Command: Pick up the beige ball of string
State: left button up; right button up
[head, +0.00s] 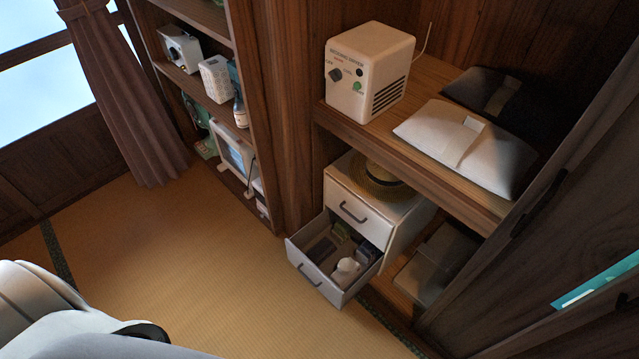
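A small, pale, rounded object (346,269) lies in the open lower drawer (303,268) of a white drawer unit (360,216). It may be the beige ball of string, but it is too small to tell for sure. It lies toward the front right of the drawer, beside several dark and greenish items. My white arm parts show at the lower left, well away from the drawer. Neither gripper can be made out.
A straw hat (382,182) sits on the drawer unit, under a wooden shelf (345,124) with a white device (366,72) and bags. A bookcase (257,120) stands left of it. The tatami floor (170,250) before the drawer is clear. A dark panel (560,200) stands at right.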

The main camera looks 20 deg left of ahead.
aim_at(345, 266)
jog(key=k+u, duration=0.35)
jog(key=k+l+u, duration=0.1)
jog(key=u, duration=0.2)
